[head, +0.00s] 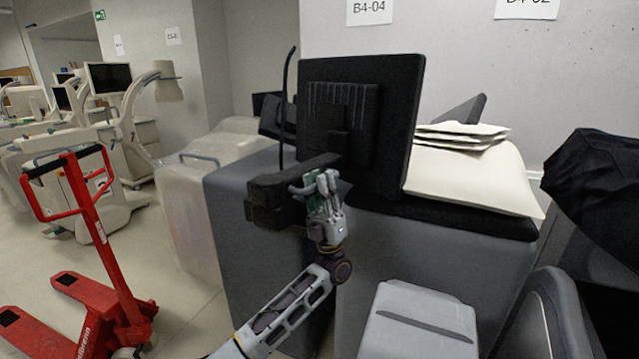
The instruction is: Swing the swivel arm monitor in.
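The swivel arm monitor (395,125) is a black screen seen from behind, with a ribbed back panel, standing over a grey covered cart (235,215). Its dark swivel arm (265,192) runs from a block at the cart's left side to the back of the screen. My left gripper (316,183) is at the swivel arm, just below the screen's lower left part. Its fingers overlap the dark arm, and I cannot tell whether they touch it or are closed on it. My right gripper is not in view.
White folded sheets (465,130) and a pale cushion (470,172) lie right of the monitor. A light grey box (420,315) and a dark chair back (550,315) stand in front. A red pallet jack (95,250) stands left, with open floor around it.

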